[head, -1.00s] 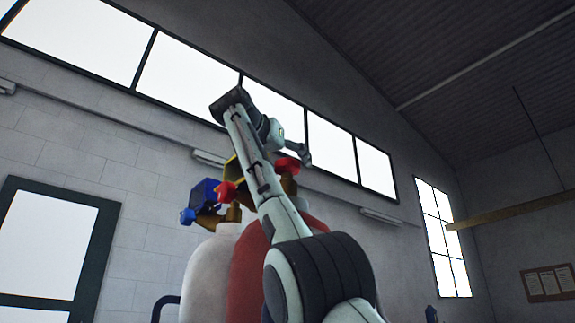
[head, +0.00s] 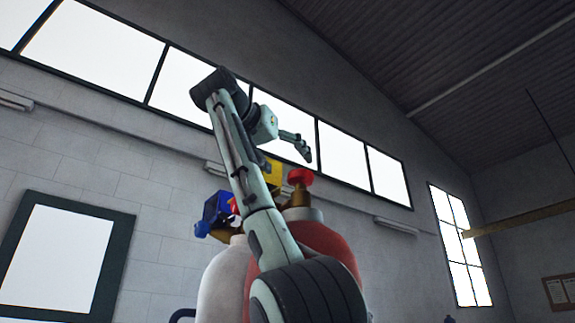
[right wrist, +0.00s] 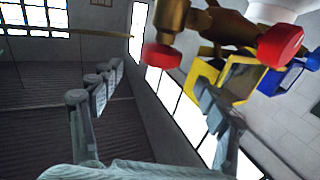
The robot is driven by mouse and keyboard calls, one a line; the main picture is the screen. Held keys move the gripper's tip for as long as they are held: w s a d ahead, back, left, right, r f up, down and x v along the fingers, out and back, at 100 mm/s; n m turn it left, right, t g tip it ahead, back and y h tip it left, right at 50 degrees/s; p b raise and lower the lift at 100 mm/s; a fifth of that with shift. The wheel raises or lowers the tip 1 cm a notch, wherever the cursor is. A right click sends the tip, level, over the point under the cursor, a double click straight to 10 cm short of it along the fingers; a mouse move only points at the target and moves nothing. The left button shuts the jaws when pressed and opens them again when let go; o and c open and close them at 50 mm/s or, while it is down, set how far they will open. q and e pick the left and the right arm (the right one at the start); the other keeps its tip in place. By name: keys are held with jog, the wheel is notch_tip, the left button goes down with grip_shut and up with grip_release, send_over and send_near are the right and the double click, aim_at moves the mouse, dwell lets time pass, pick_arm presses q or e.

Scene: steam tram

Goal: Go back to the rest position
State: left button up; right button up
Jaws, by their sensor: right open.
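My right arm reaches up across the head view, bent at the top. My right gripper (head: 302,149) hangs at its far end, small, in front of the high windows. In the right wrist view its two fingers stand wide apart, and the gripper (right wrist: 158,80) is open with nothing held between them. A red valve knob (right wrist: 281,43) and a yellow part (right wrist: 204,74) show close by the right finger, which overlaps the yellow part; whether they touch I cannot tell. My left gripper is not in view.
Behind my arm stand a white cylinder (head: 224,283) and a red cylinder (head: 336,248). They carry a red knob (head: 300,177), a yellow part (head: 272,172) and a blue part (head: 222,207). A beam (head: 520,217) crosses at the right.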

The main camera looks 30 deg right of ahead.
aim_at(298, 174)
jog(key=shift+x, duration=3.45)
